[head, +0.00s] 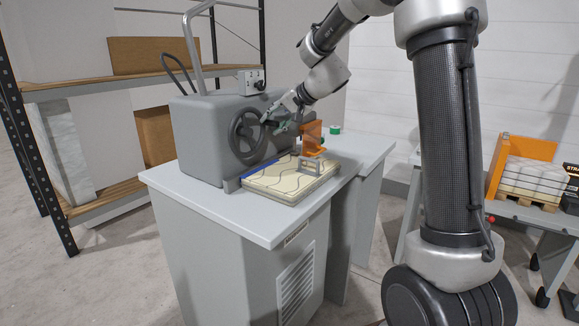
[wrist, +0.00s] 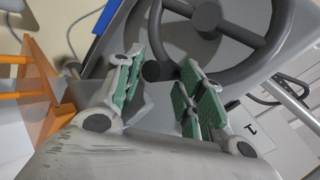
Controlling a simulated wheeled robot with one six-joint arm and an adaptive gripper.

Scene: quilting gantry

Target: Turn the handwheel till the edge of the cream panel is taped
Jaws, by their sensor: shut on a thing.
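The dark handwheel (head: 248,134) is on the front of the grey machine housing. Its hub and spokes fill the top of the wrist view (wrist: 207,16). My gripper (head: 277,117) is at the right side of the wheel. In the wrist view its green-padded fingers (wrist: 165,72) are closed on the wheel's dark handle knob (wrist: 152,71), partly hidden. The cream panel (head: 290,182) lies flat below the wheel, with dark wavy lines on it. A blue tape strip (head: 260,169) runs along its edge by the machine; the strip's far end is hard to make out.
An orange bracket (head: 313,138) stands at the panel's far right, close to my gripper. A green roll (head: 335,129) lies on the grey bench (head: 345,150) behind. A shelf rack stands left, and a cart with an orange-backed load (head: 525,175) stands right.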

